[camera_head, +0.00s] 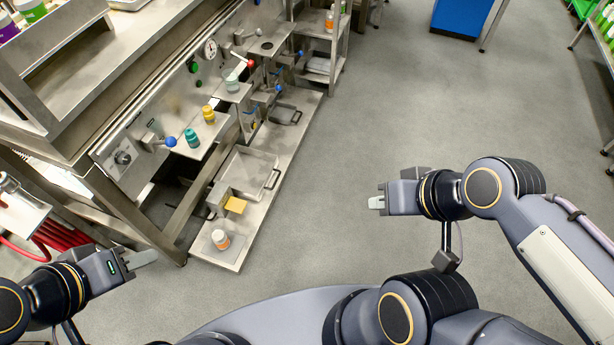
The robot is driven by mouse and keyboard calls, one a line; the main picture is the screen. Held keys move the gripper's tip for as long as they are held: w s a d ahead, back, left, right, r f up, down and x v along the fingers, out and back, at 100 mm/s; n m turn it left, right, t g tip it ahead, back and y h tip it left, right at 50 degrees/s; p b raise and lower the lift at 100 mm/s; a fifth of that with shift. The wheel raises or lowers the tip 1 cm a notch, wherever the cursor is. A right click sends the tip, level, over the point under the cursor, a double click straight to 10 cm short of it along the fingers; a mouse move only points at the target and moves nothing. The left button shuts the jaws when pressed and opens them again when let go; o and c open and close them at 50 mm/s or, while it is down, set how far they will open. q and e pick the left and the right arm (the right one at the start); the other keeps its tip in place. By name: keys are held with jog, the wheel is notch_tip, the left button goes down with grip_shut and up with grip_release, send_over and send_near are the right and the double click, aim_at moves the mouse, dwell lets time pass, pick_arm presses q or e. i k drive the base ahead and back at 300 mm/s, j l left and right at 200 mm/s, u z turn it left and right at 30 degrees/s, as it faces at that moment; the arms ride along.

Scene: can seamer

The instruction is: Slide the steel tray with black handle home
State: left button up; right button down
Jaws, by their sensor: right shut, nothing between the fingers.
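The steel tray with black handle (248,165) is a shallow, open, empty-looking pan on the low steel shelf of the machine, left of centre. Its dark handle (272,179) is on its right side, towards the open floor. The tray appears to stick out from the machine front; how far it goes in is hard to tell. My right gripper (377,202) is shut and empty over the floor, well to the right of the tray.
Blue-knobbed and red-knobbed levers and small shelves with teal (192,138) and yellow (208,115) jars sit above. The floor to the right is clear.

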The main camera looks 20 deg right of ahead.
aim_at(248, 171)
jog(key=z, duration=0.15)
jog(key=i+l+u, duration=0.35)
jog(key=i+u, duration=0.15)
jog(key=i, duration=0.15)
jog(key=i+l+u, duration=0.45)
jog(key=i+l, duration=0.1)
jog(key=l, duration=0.05)
